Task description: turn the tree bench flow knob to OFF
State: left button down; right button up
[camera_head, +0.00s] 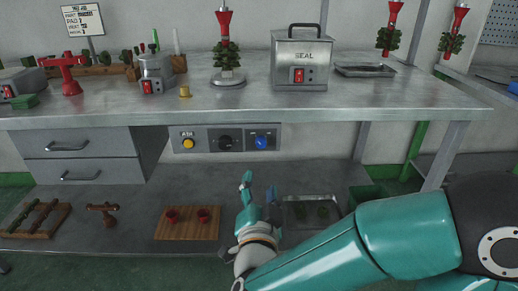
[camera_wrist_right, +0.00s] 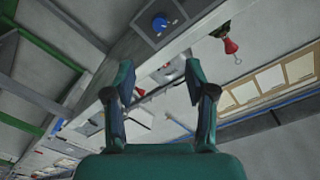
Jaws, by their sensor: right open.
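A control panel (camera_head: 228,129) on the front edge of the workbench carries a yellow button (camera_head: 188,143), a black knob (camera_head: 225,143) and a blue knob (camera_head: 261,142). The labels are too small to tell which knob is the flow knob. The blue knob also shows in the right wrist view (camera_wrist_right: 159,23), beyond the fingertips. My right gripper (camera_head: 259,187) is open and empty, below the panel and apart from it. In the wrist view its two fingers (camera_wrist_right: 159,75) are spread. My left gripper is not in view.
A steel SEAL box (camera_head: 301,62) and a red-topped wax tree (camera_head: 226,60) stand on the bench top (camera_head: 235,101). Drawers (camera_head: 82,143) are left of the panel. The lower shelf holds a wooden board (camera_head: 187,235) with two red cups and a metal tray (camera_head: 311,226).

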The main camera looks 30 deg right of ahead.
aim_at(261, 145)
jog(key=p+x, duration=0.5)
jog(key=x, duration=1.1)
jog(key=shift+w+d+f, duration=0.1)
jog(key=shift+w+f, duration=0.05)
jog(key=shift+w, duration=0.05)
